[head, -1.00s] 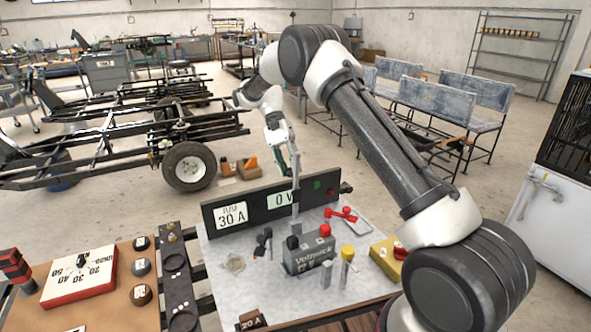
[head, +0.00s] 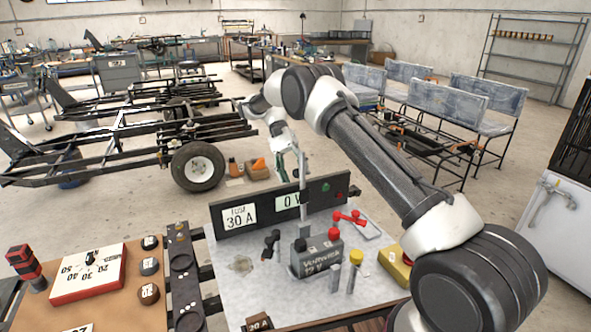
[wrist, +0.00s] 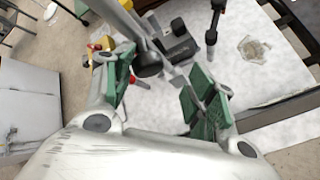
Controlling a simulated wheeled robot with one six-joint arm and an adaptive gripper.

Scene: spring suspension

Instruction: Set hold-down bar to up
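The hold-down bar, which I take to be the slim grey bar (head: 303,205), stands upright by the grey battery (head: 317,262) on the metal bench top. My gripper (head: 297,163) is at the bar's upper end, behind the bench's black display panel in the head view. In the wrist view my gripper (wrist: 162,92) has its green fingers apart, with a dark round knob and a grey rod between them. I see a gap at the fingers, and contact with the bar is unclear. The battery (wrist: 180,42) shows beyond the fingers.
The black panel (head: 265,207) reads 30 A and 0 V. A red clamp (head: 349,217), a black clamp (head: 270,243) and a yellow-capped post (head: 355,265) are near the battery.

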